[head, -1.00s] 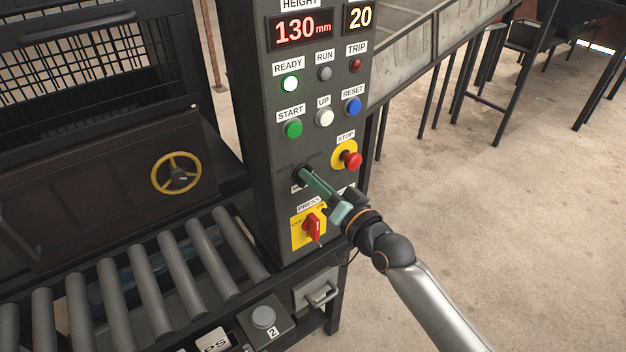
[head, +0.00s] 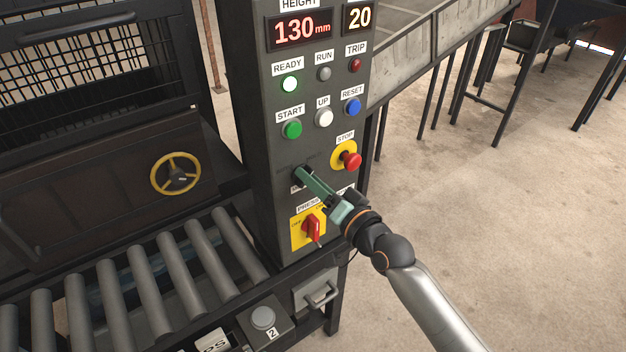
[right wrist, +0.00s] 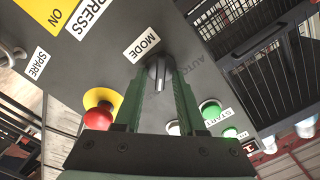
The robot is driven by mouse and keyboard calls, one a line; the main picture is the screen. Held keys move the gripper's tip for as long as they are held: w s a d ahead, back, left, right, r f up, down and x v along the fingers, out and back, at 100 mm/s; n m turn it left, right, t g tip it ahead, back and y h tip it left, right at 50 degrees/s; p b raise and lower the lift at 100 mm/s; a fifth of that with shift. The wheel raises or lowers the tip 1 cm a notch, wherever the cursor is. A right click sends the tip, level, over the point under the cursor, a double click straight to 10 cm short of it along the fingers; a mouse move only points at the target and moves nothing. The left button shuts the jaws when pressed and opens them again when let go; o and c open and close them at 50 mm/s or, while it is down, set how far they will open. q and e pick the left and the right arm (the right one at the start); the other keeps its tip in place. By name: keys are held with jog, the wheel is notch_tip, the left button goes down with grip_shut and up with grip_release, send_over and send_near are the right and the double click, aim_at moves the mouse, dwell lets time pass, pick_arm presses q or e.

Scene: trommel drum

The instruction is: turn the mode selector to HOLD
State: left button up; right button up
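The mode selector (right wrist: 158,72) is a small dark knob on the grey control panel, beside the white MODE label (right wrist: 142,44). A pale line on the knob runs downward in the right wrist view. Part of the word AUTO shows to its right; other position lettering is hidden, and I see no HOLD marking. My right gripper (head: 299,173) reaches the panel at the knob; in the right wrist view its green fingers (right wrist: 160,80) stand apart, one on each side of the knob. I cannot tell if they touch it. My left gripper is out of view.
The red STOP button (head: 351,160) sits just above right of my gripper, and the red PRESS switch (head: 313,228) just below. Green START (head: 292,129), white UP and blue RESET buttons are higher. A roller conveyor (head: 160,275) lies left; open floor lies right.

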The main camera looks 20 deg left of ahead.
jog(key=shift+o, duration=0.2)
jog(key=shift+d, duration=0.1)
jog(key=v, duration=1.2)
jog(key=shift+s, duration=0.2)
